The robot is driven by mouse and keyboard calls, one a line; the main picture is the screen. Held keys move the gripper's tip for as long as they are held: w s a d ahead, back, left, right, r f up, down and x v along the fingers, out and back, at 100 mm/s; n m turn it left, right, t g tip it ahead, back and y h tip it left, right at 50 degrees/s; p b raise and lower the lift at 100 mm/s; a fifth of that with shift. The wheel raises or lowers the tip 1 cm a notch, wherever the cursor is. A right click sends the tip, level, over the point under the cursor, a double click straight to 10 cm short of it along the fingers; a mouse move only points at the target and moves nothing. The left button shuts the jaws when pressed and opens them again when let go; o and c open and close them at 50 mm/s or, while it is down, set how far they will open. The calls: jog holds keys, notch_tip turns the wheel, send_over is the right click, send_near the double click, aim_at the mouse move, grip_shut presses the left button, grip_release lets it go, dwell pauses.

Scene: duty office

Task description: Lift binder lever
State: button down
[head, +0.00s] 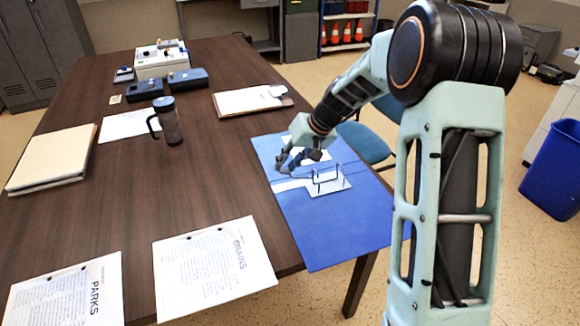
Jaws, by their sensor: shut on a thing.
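A blue lever-arch binder (345,226) lies open on the right edge of the table. Its metal ring mechanism (330,181), with upright dark wire arches on a pale plate, sits near the middle of the binder. My gripper (289,165) reaches down over the binder, just left of and behind the arches. It is shut on the binder lever, which is mostly hidden by the fingers, so its angle cannot be told.
A dark mug (168,122), a clipboard (251,100) and a paper stack (50,160) lie farther off. A blue chair (365,143) stands beyond the binder. The middle of the table is clear.

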jog(key=d+r+y, duration=0.1)
jog(key=d+y+b, duration=0.1)
jog(key=shift+w+d+r+m+y, duration=0.3)
jog(key=shift+w+d+r+m, duration=0.05)
jog(key=shift+d+m, duration=0.05)
jog(key=shift+w+d+r+g+y, duration=0.2)
jog(key=shift+d+r+y, duration=0.15)
jog(key=shift+d+y, duration=0.25)
jog(key=shift+w+d+r+g+y, duration=0.1)
jog(key=shift+d+r+g+y, duration=0.15)
jog(key=shift+d+y, duration=0.3)
jog(key=shift+a, duration=0.1)
jog(key=c, duration=1.6)
grip_release()
jog(key=shift+r, duration=0.1)
jog(key=v, duration=1.2)
